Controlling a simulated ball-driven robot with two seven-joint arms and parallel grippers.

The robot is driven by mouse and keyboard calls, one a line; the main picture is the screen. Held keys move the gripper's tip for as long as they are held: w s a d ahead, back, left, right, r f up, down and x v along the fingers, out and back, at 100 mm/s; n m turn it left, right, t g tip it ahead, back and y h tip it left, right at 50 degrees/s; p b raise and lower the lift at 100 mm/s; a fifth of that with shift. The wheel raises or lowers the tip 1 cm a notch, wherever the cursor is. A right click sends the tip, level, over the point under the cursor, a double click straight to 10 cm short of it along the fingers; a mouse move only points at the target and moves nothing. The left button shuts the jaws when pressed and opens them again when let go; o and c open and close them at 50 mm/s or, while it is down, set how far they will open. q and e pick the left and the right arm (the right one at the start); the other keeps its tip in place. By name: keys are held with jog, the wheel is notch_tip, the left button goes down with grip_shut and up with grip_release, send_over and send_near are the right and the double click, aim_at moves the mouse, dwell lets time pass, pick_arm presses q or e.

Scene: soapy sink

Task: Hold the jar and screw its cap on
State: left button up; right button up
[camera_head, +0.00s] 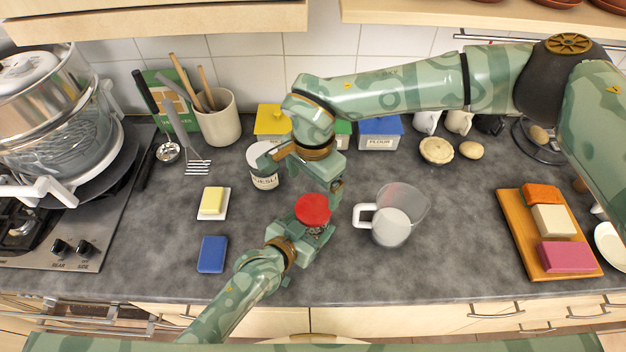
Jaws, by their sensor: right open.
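The red cap (312,209) sits on top of the jar (318,231), and I cannot tell how far it is screwed on. Little of the jar shows, as the cap and my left gripper hide most of it. My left gripper (311,234) reaches in from the front and appears shut on the jar's body, below the cap. My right gripper (305,178) is open and empty. It hangs just behind the cap, with one finger near the cap's back right edge and the other towards the muesli container.
The muesli container (263,170) stands close behind on the left, and a clear measuring jug (398,215) on the right. A butter dish (213,203) and a blue sponge (212,254) lie left. A wooden board (515,230) with several blocks lies far right. The front counter is clear.

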aim_at(313, 208)
jog(key=shift+f, duration=4)
jog(key=c, duration=1)
jog(key=m, duration=0.9)
jog(key=shift+m, duration=0.4)
jog(key=o, duration=1.1)
jog(key=shift+c, duration=0.2)
